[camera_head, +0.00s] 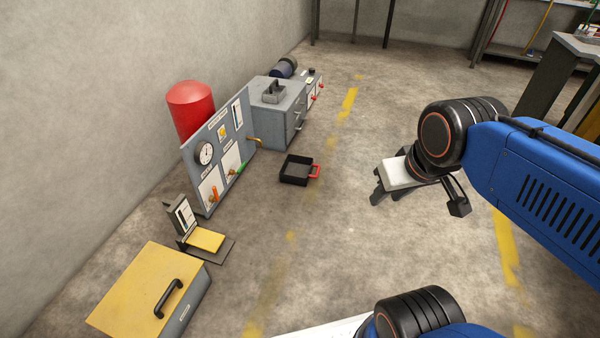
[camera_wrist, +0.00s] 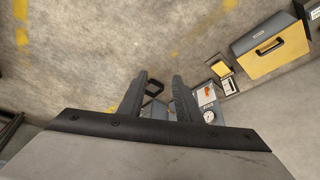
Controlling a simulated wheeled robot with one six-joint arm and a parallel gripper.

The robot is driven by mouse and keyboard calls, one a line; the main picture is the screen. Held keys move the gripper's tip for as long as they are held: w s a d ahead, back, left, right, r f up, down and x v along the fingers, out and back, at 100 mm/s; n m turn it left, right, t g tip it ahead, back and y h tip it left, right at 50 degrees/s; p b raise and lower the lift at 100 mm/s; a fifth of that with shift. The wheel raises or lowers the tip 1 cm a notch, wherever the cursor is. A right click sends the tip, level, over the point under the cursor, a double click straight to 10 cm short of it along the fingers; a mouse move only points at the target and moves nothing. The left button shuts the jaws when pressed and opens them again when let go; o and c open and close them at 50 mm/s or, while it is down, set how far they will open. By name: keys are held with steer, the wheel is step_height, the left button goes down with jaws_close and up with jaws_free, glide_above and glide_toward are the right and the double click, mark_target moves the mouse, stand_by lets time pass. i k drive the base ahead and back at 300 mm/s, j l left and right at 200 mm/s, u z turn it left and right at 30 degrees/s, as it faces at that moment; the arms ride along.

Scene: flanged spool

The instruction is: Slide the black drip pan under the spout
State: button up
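The black drip pan (camera_head: 296,171) lies flat on the floor, its red handle (camera_head: 315,171) on the right side. A small brass spout (camera_head: 254,140) juts from the right edge of the grey gauge panel (camera_head: 218,145), behind and left of the pan. The pan is in front of it, apart from the panel. My gripper (camera_head: 418,198) is open and empty, well right of the pan and above the floor. In the wrist view, the fingers of my gripper (camera_wrist: 160,86) are spread, with a small dark shape between them that I cannot identify for certain.
A red tank (camera_head: 191,108) stands behind the panel. A grey cabinet (camera_head: 278,115) is beyond the spout. A yellow-lidded box (camera_head: 150,285) and a small stand with a yellow plate (camera_head: 206,240) are nearer. The floor between the pan and my gripper is clear.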

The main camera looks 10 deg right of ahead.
mark_target(296, 170)
steer(key=i+l, duration=0.65)
steer(key=i+l+u, duration=0.15)
steer(key=i+l, duration=1.15)
steer(key=l, duration=0.15)
